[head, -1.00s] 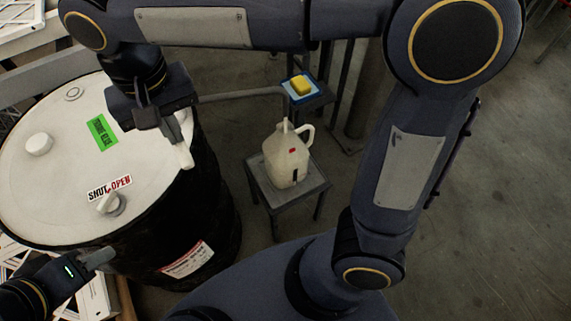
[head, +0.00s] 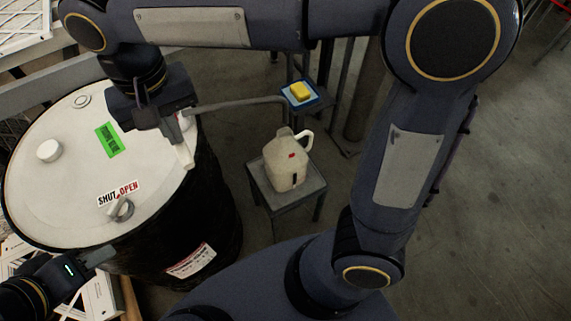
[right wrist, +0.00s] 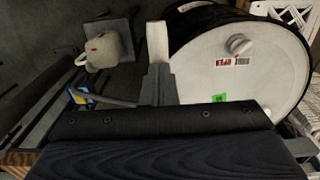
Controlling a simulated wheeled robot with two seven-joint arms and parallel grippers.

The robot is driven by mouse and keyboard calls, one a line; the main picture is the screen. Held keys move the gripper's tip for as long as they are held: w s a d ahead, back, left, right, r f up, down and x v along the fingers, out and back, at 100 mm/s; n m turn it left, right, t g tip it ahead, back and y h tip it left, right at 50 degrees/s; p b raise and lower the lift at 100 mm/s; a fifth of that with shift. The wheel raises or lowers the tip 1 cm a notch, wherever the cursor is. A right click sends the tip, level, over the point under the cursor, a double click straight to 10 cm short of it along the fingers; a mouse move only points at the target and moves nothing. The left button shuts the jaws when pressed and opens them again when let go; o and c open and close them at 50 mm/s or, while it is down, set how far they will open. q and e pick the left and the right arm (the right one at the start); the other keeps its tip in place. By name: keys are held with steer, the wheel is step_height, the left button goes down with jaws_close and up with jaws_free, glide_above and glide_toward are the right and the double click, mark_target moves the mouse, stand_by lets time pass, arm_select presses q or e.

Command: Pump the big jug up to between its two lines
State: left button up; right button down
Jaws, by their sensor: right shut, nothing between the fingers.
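The big jug (head: 279,171), off-white with a red mark and a dark strip, stands upright on a small grey stool (head: 262,190); it also shows in the right wrist view (right wrist: 112,49). Its lines and level are too small to read. The drum (head: 65,195) has a white lid, a SHUT/OPEN label (head: 118,193) and a valve knob (head: 121,209).
A white cap (head: 49,150) and a green label (head: 110,140) are on the lid.

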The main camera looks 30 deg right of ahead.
step_height(320, 180, up, 11)
steer(key=p, duration=0.9)
steer(key=shift+w+f, duration=0.15)
steer(key=shift+w, duration=0.05)
